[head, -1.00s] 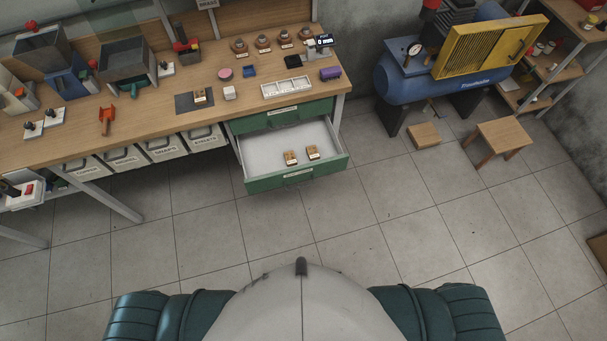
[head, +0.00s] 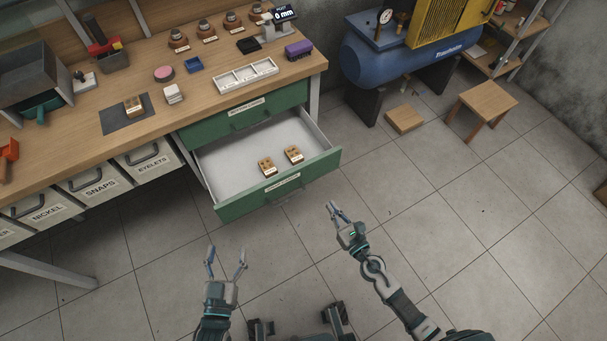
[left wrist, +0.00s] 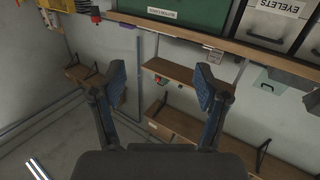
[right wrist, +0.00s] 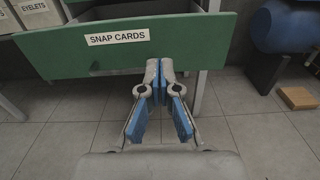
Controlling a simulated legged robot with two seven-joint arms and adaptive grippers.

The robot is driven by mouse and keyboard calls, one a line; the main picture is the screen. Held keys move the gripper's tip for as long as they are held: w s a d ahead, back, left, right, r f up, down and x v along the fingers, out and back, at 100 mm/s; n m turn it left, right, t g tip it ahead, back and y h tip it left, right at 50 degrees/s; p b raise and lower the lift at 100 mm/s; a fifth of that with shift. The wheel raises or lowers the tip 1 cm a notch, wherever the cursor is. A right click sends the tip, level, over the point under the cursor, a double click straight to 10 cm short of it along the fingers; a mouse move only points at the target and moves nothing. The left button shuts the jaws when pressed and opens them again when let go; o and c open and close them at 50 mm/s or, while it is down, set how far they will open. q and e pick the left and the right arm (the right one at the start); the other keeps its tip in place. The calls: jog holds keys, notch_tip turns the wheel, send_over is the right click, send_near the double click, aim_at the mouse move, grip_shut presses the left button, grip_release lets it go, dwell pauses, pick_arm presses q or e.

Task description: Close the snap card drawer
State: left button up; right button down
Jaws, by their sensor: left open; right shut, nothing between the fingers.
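The snap card drawer (head: 240,205) is pulled out of the green cabinet under the bench. Two small wooden blocks (head: 267,167) (head: 294,154) with labels lie inside it. Its green front (right wrist: 60,60) fills the upper part of the right wrist view and carries the label SNAP CARDS. My right gripper (head: 333,206) is shut and empty, in front of the drawer's right end; the head view shows a gap between them. In the right wrist view its fingertips (right wrist: 159,64) overlap the front's lower edge. My left gripper (head: 226,250) is open and empty, before the drawer's left end.
A shut green drawer (head: 240,115) is directly above. Labelled bins (head: 100,183) hang under the bench to the left. A blue compressor (head: 400,60) and a wooden stool (head: 487,100) stand to the right. The floor (head: 420,180) before the drawer is open.

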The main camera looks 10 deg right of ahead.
jog(key=p, duration=0.2)
send_near(304, 169)
jog(key=w, duration=0.1)
jog(key=x, duration=0.5)
jog(key=shift+s+a+r+b, duration=0.15)
jog(key=shift+a+b, duration=0.05)
jog(key=shift+b, duration=0.15)
pick_arm(q)
jog(key=shift+s+a+f+g, duration=0.15)
jog(key=shift+a+f+g, duration=0.05)
jog(key=shift+f+g, duration=0.25)
jog(key=shift+s+a+f+g, duration=0.15)
jog(key=shift+f+g, duration=0.2)
jog(key=shift+f, duration=0.05)
pick_arm(e)
jog(key=shift+w, duration=0.75)
pick_arm(q)
jog(key=shift+a, duration=0.1)
pick_arm(e)
jog(key=shift+a, duration=0.15)
jog(key=shift+a, duration=0.1)
